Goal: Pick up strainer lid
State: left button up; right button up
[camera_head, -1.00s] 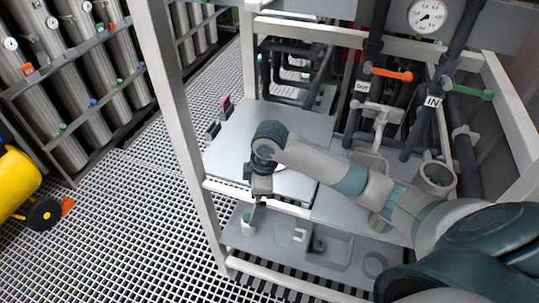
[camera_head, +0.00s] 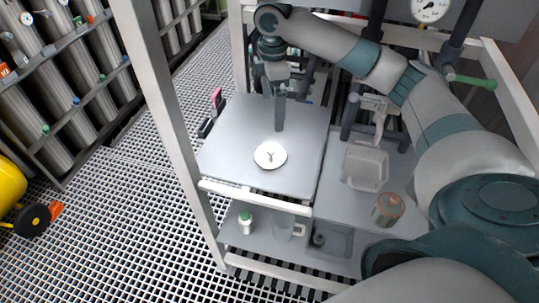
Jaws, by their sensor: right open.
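A white round lid (camera_head: 270,155) with a small dark handle mark at its centre lies flat on the grey upper shelf plate (camera_head: 225,170); I take it for the strainer lid. My right gripper (camera_head: 279,128) points down behind and a little above the lid, apart from it. It is open and empty, though its fingers look close together from this angle. My left gripper is not in view.
A square pale basin (camera_head: 366,166) and an orange-topped can (camera_head: 388,208) are right of the plate. White frame posts (camera_head: 160,110) stand left.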

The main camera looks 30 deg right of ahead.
jog(key=p, duration=0.1)
send_over(272, 148)
notch_tip(272, 148, down, 5)
notch_tip(272, 148, down, 6)
jog(key=shift+w+f+p, duration=0.1)
jog(key=shift+f+p, duration=0.1)
jog(key=shift+p, duration=0.65)
jog(key=shift+f, duration=0.45)
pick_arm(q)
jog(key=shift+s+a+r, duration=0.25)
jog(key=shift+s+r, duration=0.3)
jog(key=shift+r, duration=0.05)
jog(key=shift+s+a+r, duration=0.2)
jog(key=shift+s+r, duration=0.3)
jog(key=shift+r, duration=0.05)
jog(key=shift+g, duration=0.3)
